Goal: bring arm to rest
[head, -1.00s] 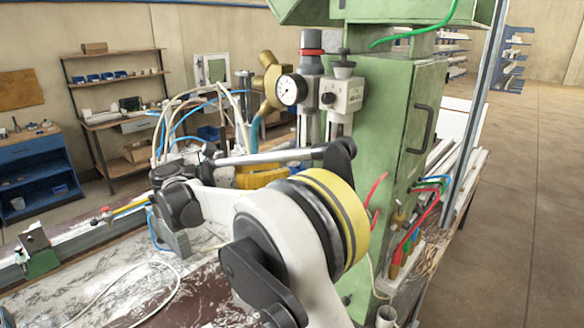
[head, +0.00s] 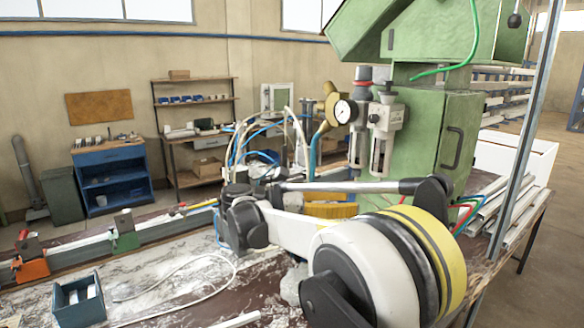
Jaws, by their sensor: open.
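My arm fills the lower right of the head view, with a white link, a yellow band and black joints. It reaches left over the bench (head: 165,255) to a black joint, from which a slim grey link runs back right to another black joint in front of the green machine (head: 425,150). I cannot make out my gripper's fingers in this view; the end of the arm does not show clearly.
A clamp rail with an orange clamp (head: 32,268) and a green clamp (head: 124,238) runs along the bench's left. A small dark box (head: 79,301) with pale pieces stands at the front left. A white cable (head: 180,268) lies on the bench. Profiles (head: 505,212) lie at right.

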